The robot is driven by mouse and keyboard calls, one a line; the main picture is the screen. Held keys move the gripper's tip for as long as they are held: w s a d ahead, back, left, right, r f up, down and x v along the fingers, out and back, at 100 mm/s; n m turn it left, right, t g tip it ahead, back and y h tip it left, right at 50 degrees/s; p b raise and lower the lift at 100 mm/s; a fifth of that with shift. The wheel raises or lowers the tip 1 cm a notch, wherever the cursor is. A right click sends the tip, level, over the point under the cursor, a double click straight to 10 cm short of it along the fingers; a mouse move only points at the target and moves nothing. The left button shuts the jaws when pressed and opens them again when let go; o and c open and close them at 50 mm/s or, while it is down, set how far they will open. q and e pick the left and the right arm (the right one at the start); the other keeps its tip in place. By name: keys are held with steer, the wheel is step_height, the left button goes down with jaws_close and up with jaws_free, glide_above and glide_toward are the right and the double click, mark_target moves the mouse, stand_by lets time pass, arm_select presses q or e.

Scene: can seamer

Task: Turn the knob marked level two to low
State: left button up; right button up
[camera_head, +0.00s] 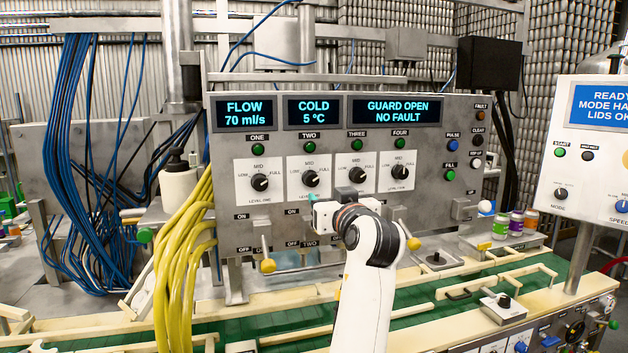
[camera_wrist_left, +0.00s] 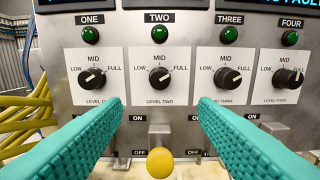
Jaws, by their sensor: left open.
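The level two knob (camera_head: 311,178) is a black round knob on a white plate marked LOW, MID and FULL, under a green lamp labelled TWO. In the left wrist view the knob (camera_wrist_left: 159,77) sits near the middle; its exact pointer angle is hard to read. My left gripper (camera_head: 328,197) is in front of the panel, just below and right of this knob in the head view. In the left wrist view its teal fingers (camera_wrist_left: 158,103) are spread wide and empty, below and to either side of the knob, with no contact visible. My right gripper is not in view.
Knobs for level one (camera_head: 260,182), level three (camera_head: 356,174) and level four (camera_head: 400,172) flank it. A yellow-tipped lever (camera_wrist_left: 160,162) sticks out below. Yellow hoses (camera_head: 185,270) hang at the left. A green conveyor (camera_head: 420,318) runs below the panel.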

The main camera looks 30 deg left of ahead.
mark_target(313, 182)
arm_select(q)
steer(key=p+x, duration=0.2)
steer(key=x, duration=0.1)
steer(key=p+x, duration=0.2)
steer(key=x, duration=0.2)
steer(key=p+x, duration=0.3)
steer(key=x, duration=0.1)
steer(key=shift+w+a+r, duration=0.1)
steer(key=shift+a+r, duration=0.1)
steer(key=shift+r, duration=0.15)
steer(key=shift+w+a+f, duration=0.1)
steer(key=shift+w+a, duration=0.15)
steer(key=shift+c, duration=0.2)
steer(key=c, duration=0.9)
steer(key=shift+f, duration=0.1)
steer(key=shift+c, duration=0.2)
